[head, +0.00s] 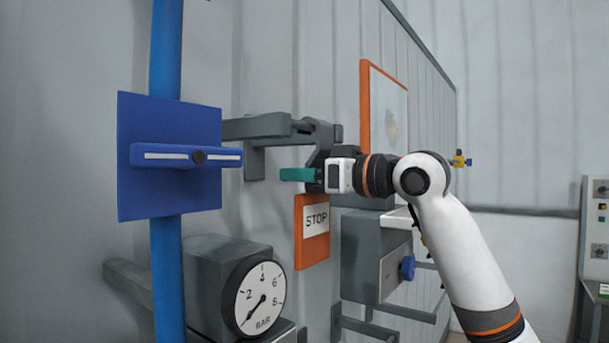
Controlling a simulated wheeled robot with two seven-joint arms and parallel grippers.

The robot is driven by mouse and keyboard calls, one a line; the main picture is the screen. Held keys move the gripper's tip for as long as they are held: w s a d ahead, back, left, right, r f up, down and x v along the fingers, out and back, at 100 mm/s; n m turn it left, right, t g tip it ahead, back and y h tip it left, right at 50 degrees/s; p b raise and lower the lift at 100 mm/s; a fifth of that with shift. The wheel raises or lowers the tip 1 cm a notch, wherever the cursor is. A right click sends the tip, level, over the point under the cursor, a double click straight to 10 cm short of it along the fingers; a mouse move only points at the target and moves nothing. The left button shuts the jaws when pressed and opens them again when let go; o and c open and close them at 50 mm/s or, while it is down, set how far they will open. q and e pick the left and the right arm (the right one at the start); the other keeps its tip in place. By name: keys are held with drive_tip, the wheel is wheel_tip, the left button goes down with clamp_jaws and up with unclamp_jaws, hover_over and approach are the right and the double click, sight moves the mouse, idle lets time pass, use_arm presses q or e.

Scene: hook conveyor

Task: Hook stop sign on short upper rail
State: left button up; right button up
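The stop sign (316,220) is an orange board with a white STOP label, upright beside the grey wall. A dark grey hook piece rises above it, partly hidden by my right gripper. My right gripper (298,174), with teal fingers, comes in from the right just above the board. It looks shut on the sign's stem, though the contact is partly hidden. The short upper rail (250,128) is a grey bar left of the hook. Hook and rail overlap in this view, and I cannot tell whether the hook rests on it. My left gripper is not in view.
A blue post (166,270) with a blue plate (138,196) stands at the left. A pressure gauge (258,296) sits below. A grey box with a blue knob (407,268) is under my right arm. An orange-framed panel (365,110) is behind.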

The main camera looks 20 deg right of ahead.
drive_tip(key=shift+o, duration=0.2)
drive_tip(key=shift+s+d, duration=0.1)
drive_tip(key=shift+s+d+f+b, duration=0.15)
drive_tip(key=shift+s+d+b, duration=0.1)
drive_tip(key=shift+b, duration=0.1)
drive_tip(key=b+v, duration=0.4)
drive_tip(key=v, duration=0.7)
drive_tip(key=shift+b, duration=0.4)
